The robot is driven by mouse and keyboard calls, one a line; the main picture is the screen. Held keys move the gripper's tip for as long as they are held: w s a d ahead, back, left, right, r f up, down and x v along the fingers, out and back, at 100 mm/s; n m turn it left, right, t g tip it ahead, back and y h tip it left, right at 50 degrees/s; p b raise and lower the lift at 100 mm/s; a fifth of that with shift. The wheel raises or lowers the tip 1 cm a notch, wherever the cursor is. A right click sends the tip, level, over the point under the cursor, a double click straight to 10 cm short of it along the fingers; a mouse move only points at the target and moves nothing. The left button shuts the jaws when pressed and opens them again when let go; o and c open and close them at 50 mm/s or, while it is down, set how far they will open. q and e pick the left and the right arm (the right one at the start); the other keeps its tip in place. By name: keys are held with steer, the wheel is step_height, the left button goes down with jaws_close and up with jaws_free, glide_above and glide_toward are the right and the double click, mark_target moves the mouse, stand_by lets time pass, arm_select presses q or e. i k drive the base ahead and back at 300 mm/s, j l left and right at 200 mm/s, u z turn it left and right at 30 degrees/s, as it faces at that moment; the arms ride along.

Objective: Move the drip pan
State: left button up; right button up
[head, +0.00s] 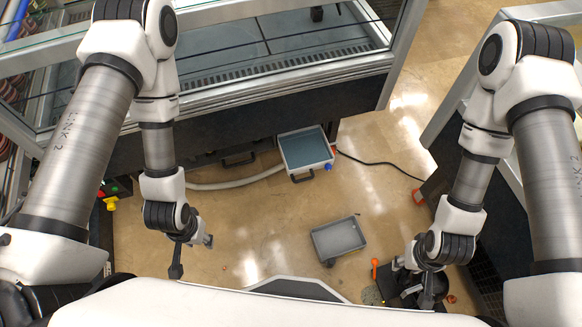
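Two shallow trays show in the head view, and I cannot tell for certain which is the drip pan. A tray with a light rim and blue-grey inside (306,151) sits on the floor at the machine's front edge, with a dark handle toward me and a blue knob at its right corner. A smaller grey tray (338,237) lies tilted in the picture on open floor nearer me. My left gripper (176,262) hangs left of both trays, apart from them. My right gripper (427,292) is right of the grey tray, over dark items. Finger gaps are unclear.
A pale hose (235,182) runs along the floor to the blue-grey tray. A black cable (380,164) crosses the floor at right. An orange-handled tool (375,267) lies near my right gripper. The glazed machine (250,70) spans the back. Floor between my arms is mostly clear.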

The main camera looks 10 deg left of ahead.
mark_target(336, 239)
steer(key=k+l+z, duration=0.1)
steer(key=k+l, duration=0.15)
steer(key=k, duration=0.3)
steer(key=k+l+z, duration=0.1)
steer(key=k+l, duration=0.15)
steer(key=k, duration=0.25)
